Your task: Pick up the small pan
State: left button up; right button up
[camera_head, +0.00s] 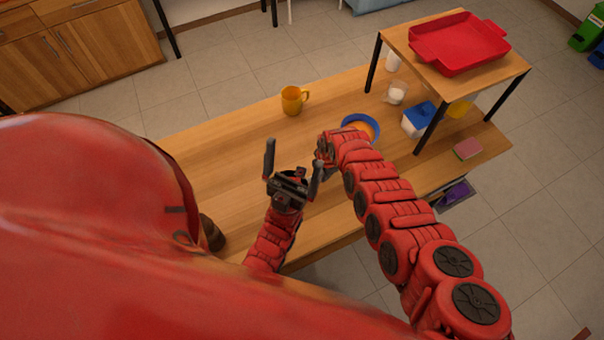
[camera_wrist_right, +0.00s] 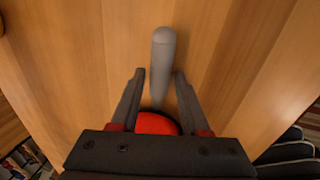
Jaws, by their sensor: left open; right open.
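The small pan shows in the right wrist view: a grey handle (camera_wrist_right: 162,50) points away from me, and part of a red round body (camera_wrist_right: 156,124) shows near the palm. My right gripper (camera_wrist_right: 159,74) is open, with one finger on each side of the handle. I cannot tell if the fingers touch it. In the head view the right gripper (camera_head: 324,150) is over the table, and its arm hides what is under it. My left gripper (camera_head: 293,155) is open and empty, fingers pointing up, left of the right gripper.
A wooden table (camera_head: 220,130) has a yellow mug (camera_head: 293,100) at the back and a blue-rimmed bowl (camera_head: 361,120) beside the right wrist. At right, a raised shelf (camera_head: 400,40) bears a red tray (camera_head: 460,45), with containers and a sponge (camera_head: 467,148) below.

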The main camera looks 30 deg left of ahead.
jog(key=shift+c, duration=0.3)
grip_shut()
dwell(1.2)
